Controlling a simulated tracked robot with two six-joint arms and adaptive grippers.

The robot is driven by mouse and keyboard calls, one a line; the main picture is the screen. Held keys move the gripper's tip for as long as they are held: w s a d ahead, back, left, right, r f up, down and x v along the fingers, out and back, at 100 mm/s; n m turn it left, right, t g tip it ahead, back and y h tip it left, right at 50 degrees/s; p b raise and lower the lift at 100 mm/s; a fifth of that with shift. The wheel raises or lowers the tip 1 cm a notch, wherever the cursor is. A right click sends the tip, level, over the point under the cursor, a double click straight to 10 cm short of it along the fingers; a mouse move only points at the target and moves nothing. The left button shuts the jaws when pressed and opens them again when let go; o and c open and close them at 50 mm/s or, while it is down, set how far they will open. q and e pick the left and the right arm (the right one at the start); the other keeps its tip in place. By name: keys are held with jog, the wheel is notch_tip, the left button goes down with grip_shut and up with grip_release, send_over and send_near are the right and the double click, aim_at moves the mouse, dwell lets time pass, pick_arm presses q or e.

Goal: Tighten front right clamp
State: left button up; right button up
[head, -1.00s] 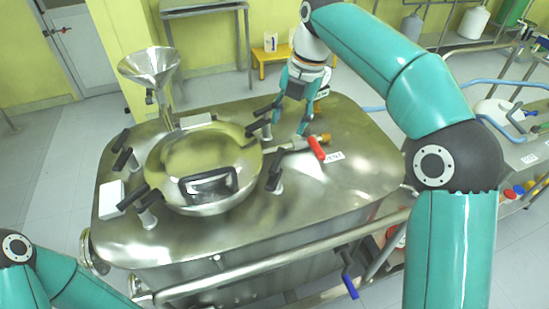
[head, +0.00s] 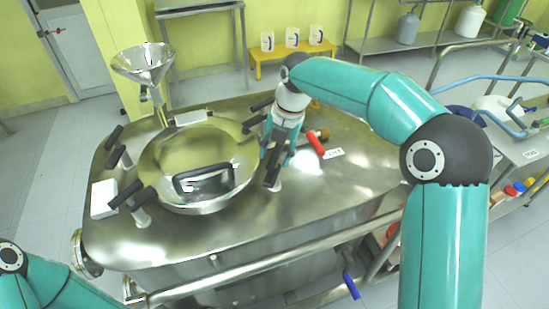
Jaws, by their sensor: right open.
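The reactor's round metal lid (head: 165,152) is ringed by clamps with black handles. The front right clamp (head: 272,177) stands at the lid's right front edge, its black handle showing just below my right gripper. My right gripper (head: 277,157) is open and points down over this clamp, with its teal fingers to either side of the handle's upper part. I cannot tell whether the fingers touch it. My left arm shows at the lower left, but its gripper is out of view.
A red-handled valve (head: 316,144) sits close to the right of my right gripper. Other clamps (head: 254,122) stand behind it. A metal funnel (head: 143,60) rises at the back left. The steel top to the front right is clear.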

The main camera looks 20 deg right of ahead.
jog(key=shift+w+a+f, duration=0.1)
jog(key=shift+a+f, duration=0.05)
jog(key=shift+f, duration=0.75)
grip_shut()
